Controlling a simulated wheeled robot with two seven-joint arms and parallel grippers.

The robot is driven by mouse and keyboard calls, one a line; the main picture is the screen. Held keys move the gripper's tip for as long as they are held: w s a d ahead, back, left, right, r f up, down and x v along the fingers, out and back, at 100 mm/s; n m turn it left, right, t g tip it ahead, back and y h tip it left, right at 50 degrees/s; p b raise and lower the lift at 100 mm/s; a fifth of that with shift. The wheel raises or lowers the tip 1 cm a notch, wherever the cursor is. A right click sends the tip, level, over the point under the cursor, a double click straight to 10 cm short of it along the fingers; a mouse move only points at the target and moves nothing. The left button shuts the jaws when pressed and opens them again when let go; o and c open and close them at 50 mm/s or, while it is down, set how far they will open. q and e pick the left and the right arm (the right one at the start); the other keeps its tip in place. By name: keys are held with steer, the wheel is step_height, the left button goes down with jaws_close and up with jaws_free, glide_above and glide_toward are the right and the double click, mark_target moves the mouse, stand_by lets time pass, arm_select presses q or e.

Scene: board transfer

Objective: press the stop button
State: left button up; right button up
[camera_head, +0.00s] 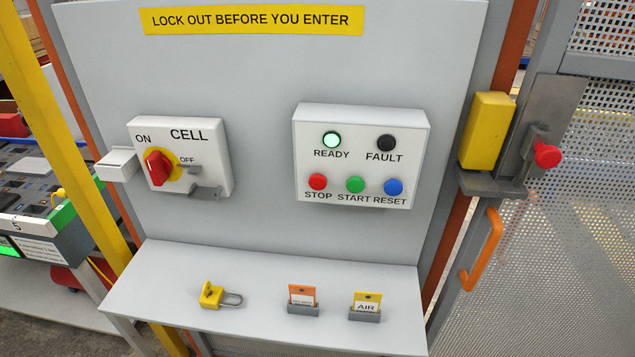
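The red stop button (318,182) is at the lower left of a white control box (362,118) on the grey panel, above the label STOP. A green start button (355,185) and a blue reset button (393,187) sit to its right. Above them, the READY lamp (331,140) glows pale green and the FAULT lamp (386,143) is dark. Neither of my grippers shows in the head view. Nothing covers the stop button.
A CELL switch box (207,140) with a red rotary handle (157,167) is at left. A shelf (250,275) below holds a yellow padlock (212,294) and two tags. A mesh gate (590,220) with a yellow latch box (487,130) stands at right. Space before the panel is clear.

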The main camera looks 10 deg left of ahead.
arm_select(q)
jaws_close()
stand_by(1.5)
